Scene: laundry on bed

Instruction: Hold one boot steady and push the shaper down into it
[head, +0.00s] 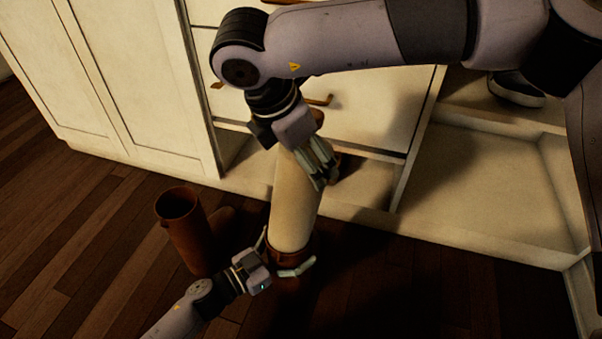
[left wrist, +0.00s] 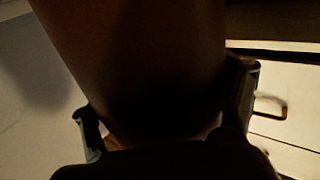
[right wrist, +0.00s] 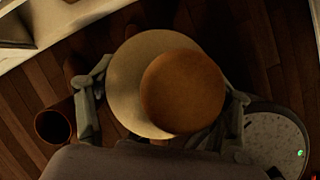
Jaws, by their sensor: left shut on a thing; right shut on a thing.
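One brown boot (head: 307,250) stands on the dark floor with a cream boot shaper (head: 293,212) sticking far up out of its opening, tilted slightly. The lower end of the shaper is hidden inside the boot. My left gripper (head: 280,256) is shut around the boot's shaft near the rim; in the left wrist view the dark shaft (left wrist: 140,60) fills the space between the fingers. My right gripper (head: 322,168) is shut on the shaper's upper part. In the right wrist view the shaper's orange-brown knob (right wrist: 183,92) shows from above, between the fingers.
The other brown boot (head: 178,222) stands upright and empty to the left, close to my left gripper. A cream cabinet (head: 130,90) with drawers and open cubbies stands behind. A dark shoe (head: 515,90) sits in a cubby at upper right. Floor at far left is clear.

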